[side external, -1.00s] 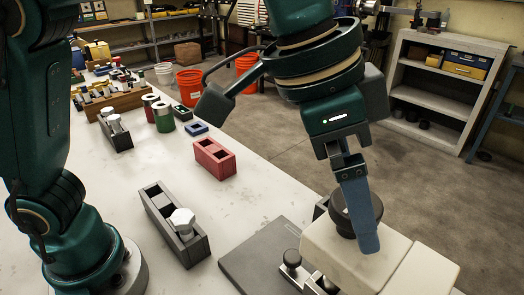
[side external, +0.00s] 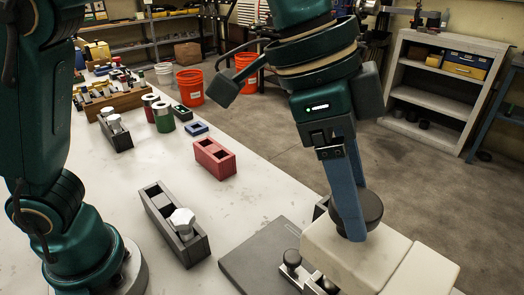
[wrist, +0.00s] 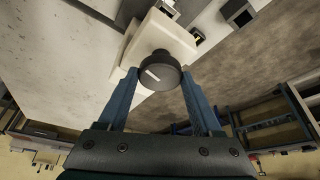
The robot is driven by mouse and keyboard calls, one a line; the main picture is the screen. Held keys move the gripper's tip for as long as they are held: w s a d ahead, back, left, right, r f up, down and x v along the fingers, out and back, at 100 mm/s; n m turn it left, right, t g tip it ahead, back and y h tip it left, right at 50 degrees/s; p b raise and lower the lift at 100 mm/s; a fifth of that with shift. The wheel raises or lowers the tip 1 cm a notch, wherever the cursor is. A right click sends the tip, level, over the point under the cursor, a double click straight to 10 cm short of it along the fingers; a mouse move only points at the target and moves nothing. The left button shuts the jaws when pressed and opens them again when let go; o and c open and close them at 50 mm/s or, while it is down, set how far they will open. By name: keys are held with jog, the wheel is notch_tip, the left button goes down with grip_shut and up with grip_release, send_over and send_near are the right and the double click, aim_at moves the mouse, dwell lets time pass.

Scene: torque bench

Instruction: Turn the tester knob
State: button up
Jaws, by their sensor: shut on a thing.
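The tester is a cream box (side external: 345,258) at the front right of the bench, and it also shows in the wrist view (wrist: 147,40). Its dark round knob (side external: 372,208) sits on top. In the wrist view the knob (wrist: 160,72) carries a short white mark on its face. My gripper (side external: 360,212) is shut on the knob, with its blue fingers on opposite sides of it. Both fingers show in the wrist view (wrist: 159,80). In the side view the far finger is partly hidden behind the knob.
A dark grey plate (side external: 262,258) lies beside the tester. A grey two-slot block (side external: 160,212) holds a white hex-headed piece (side external: 183,222). A red block (side external: 214,158) stands farther back, near cans and a wooden rack (side external: 128,101).

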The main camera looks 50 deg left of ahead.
jog(key=m+g, duration=0.1)
jog(key=m, duration=0.1)
jog(key=m+g, duration=0.1)
jog(key=m, duration=0.2)
jog(key=shift+w+m+h, duration=0.2)
jog(key=shift+m+h, duration=0.1)
jog(key=m+g, duration=0.2)
jog(key=m, duration=0.3)
jog(key=shift+w, duration=0.1)
jog(key=shift+m, duration=0.3)
jog(key=shift+r, duration=0.1)
jog(key=o, duration=1.4)
jog(key=shift+c, duration=0.2)
